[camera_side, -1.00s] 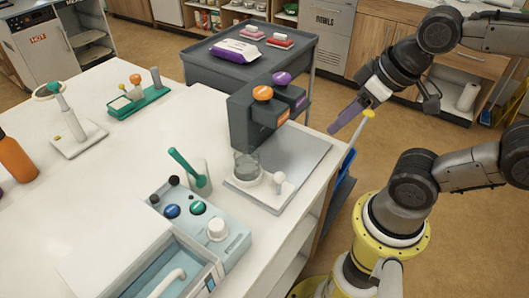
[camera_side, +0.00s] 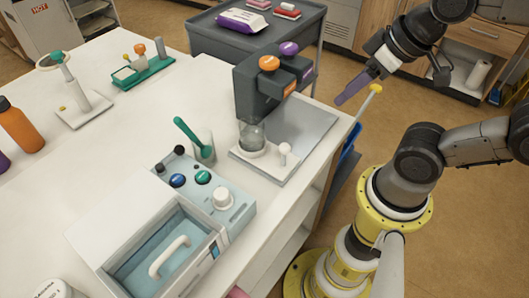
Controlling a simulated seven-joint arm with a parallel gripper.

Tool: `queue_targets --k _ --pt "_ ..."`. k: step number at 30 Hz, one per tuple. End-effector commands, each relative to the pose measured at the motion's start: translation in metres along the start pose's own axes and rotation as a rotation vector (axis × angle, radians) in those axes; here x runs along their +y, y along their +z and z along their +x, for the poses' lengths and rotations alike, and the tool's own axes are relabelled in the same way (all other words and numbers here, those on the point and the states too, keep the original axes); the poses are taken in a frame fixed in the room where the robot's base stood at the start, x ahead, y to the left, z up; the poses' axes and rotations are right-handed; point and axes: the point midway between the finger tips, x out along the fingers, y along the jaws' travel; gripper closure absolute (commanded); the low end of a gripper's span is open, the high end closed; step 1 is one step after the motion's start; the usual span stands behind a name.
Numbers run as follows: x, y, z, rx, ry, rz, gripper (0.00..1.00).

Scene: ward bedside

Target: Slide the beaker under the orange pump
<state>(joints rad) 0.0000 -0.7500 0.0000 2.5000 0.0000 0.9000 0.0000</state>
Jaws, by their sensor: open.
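The clear glass beaker (camera_side: 251,136) stands upright on a round white pad on a white plate (camera_side: 285,174) with a small white knob. It is in front of the dark grey dispenser (camera_side: 248,88). The orange pump (camera_side: 268,62) tops the dispenser's left head, above and slightly right of the beaker. I cannot tell whether its outlet is directly over the beaker. My gripper (camera_side: 342,101), with purple fingers, is open and empty, right of the dispenser and well apart from the beaker. Its far finger is mostly hidden.
A purple pump (camera_side: 289,48) sits beside the orange one. A grey metal sheet (camera_side: 312,125) lies right of the beaker. A cup with a green-handled tool (camera_side: 187,132) and a blue control box (camera_side: 240,212) are at left.

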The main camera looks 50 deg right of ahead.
Motion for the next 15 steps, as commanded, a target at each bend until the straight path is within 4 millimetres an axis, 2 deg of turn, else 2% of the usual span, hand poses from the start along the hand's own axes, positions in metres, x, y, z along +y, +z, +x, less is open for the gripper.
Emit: queue_targets --k 7,8,10,15 --pt "0.0 0.0 0.0 0.0 0.0 0.0 0.5" --pt "0.0 0.0 0.0 0.0 0.0 0.0 0.48" --pt "0.0 0.001 0.0 -0.003 0.0 0.005 0.36" --pt "-0.014 0.012 -0.004 -0.082 -0.061 0.081 0.36"
